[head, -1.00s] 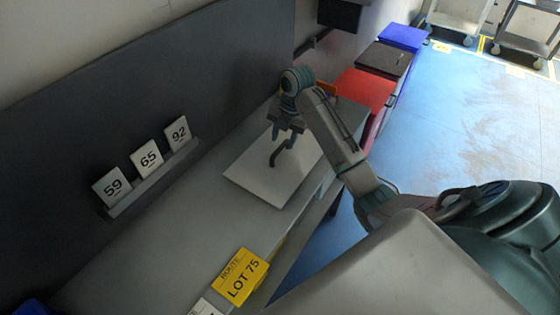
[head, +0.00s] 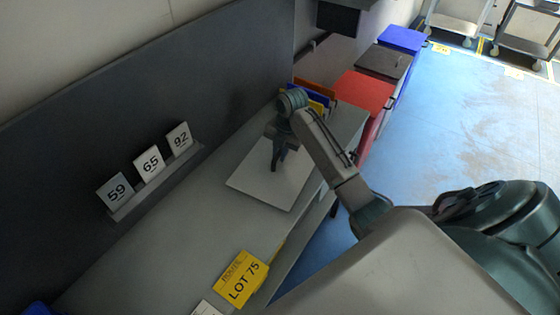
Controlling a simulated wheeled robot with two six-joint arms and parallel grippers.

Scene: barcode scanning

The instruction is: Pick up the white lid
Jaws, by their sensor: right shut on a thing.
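The white lid (head: 258,188) is a flat square plate lying on the grey bench, towards its far end. Its raised handle stood out dark in the middle of the plate and is now mostly hidden by my right gripper. My right gripper (head: 277,165) points down over the middle of the lid and is shut on the handle. I cannot tell whether the lid is clear of the bench; it looks flat. My left gripper is not in view.
Number cards 59 (head: 116,192), 65 (head: 149,163) and 92 (head: 179,139) stand on a ledge at the back panel. A yellow LOT 75 sign (head: 241,279) is at the near front edge. Red (head: 364,93), brown (head: 383,60) and blue (head: 402,39) bins stand beyond the bench.

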